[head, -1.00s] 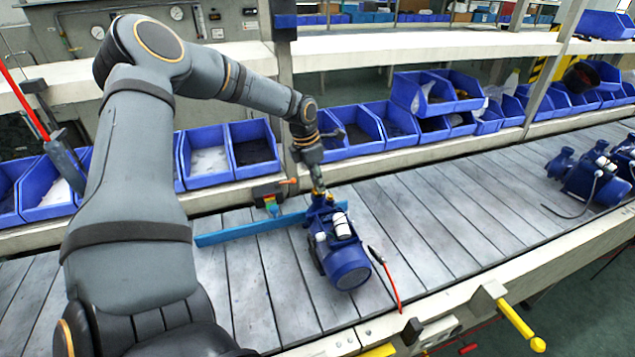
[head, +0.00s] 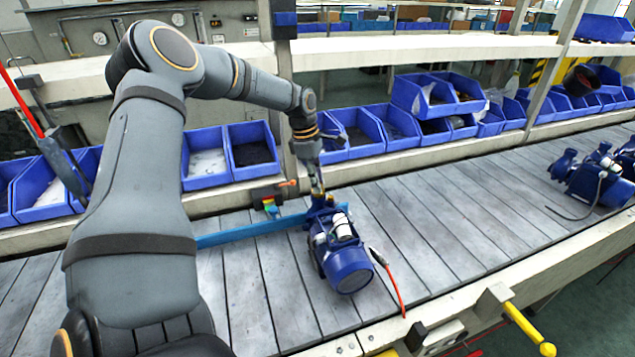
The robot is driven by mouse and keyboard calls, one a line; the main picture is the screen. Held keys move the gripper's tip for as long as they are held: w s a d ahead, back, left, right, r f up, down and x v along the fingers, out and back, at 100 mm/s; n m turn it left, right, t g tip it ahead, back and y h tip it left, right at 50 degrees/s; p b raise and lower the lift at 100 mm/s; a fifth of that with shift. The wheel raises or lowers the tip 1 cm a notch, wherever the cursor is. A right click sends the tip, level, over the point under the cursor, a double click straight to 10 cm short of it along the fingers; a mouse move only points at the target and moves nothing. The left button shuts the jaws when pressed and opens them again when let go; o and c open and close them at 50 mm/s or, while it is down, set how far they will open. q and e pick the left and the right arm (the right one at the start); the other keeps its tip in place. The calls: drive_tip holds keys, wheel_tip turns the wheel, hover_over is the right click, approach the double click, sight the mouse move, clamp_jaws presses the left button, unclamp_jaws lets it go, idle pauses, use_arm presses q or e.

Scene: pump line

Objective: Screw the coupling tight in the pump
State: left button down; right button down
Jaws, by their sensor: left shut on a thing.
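The blue pump (head: 345,262) sits on the slatted conveyor in the middle of the head view, its round motor end toward the front. My left gripper (head: 318,190) points down at the pump's top port at its back end. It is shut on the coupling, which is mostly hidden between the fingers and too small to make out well. The coupling seems to be at the port, but I cannot tell how deep it sits. My right gripper is out of view.
A blue bar (head: 255,230) lies across the conveyor (head: 440,220) behind the pump. Another blue pump (head: 592,178) stands far right. Blue bins (head: 255,150) line the back shelf. A yellow handle (head: 530,330) juts out at front right.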

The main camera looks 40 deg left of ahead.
use_arm(q)
drive_tip(key=shift+a, duration=0.1)
drive_tip(key=shift+w+f+m+b, duration=0.1)
drive_tip(key=shift+m+b, duration=0.25)
drive_tip(key=shift+m, duration=0.55)
drive_tip(key=shift+m+g, duration=0.3)
drive_tip(key=shift+m, duration=0.5)
drive_tip(key=c, duration=1.3)
unclamp_jaws()
drive_tip(key=shift+a, duration=0.15)
drive_tip(key=shift+r+n, duration=0.2)
drive_tip(key=shift+n, duration=0.1)
drive_tip(key=shift+n+p, duration=0.65)
drive_tip(key=shift+n, duration=0.55)
drive_tip(key=shift+f+n, duration=0.2)
drive_tip(key=shift+n, duration=0.1)
